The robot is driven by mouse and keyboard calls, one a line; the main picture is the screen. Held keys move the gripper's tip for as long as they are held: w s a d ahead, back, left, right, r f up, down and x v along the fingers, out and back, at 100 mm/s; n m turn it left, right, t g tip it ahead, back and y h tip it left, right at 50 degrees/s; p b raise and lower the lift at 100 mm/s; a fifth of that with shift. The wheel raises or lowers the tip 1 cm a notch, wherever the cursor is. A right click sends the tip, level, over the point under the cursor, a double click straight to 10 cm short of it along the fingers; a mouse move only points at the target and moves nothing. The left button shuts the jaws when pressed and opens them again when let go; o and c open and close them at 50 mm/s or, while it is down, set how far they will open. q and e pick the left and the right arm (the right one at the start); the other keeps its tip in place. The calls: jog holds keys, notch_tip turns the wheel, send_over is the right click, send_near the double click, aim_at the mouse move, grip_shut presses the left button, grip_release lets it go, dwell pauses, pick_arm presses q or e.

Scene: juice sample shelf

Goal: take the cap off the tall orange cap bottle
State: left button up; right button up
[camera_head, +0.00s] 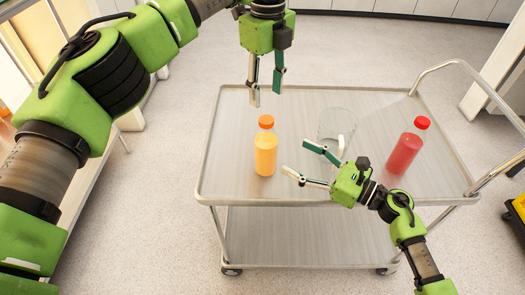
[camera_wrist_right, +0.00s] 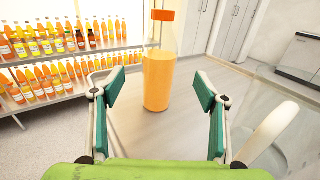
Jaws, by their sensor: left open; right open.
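The tall orange cap bottle (camera_head: 265,152) stands upright on the cart at the left of the head view, filled with orange juice. Its orange cap (camera_head: 266,121) is on its top. In the right wrist view the bottle (camera_wrist_right: 159,80) stands ahead, between the fingers but beyond their tips, and its cap (camera_wrist_right: 163,15) shows at the top edge. My left gripper (camera_head: 266,94) is open, pointing down, above and close to the cap, with nothing between its fingers. My right gripper (camera_head: 293,160) is open and empty, pointing left at the bottle from its right side, apart from it.
A clear glass pitcher (camera_head: 337,123) stands behind my right gripper. A red juice bottle with a red cap (camera_head: 406,149) stands on the right of the metal cart (camera_head: 225,108). Shelves of several juice bottles (camera_wrist_right: 62,62) show at left in the right wrist view.

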aim_at(265, 140)
jog(key=x, duration=1.1)
jog(key=shift+w+a, duration=0.2)
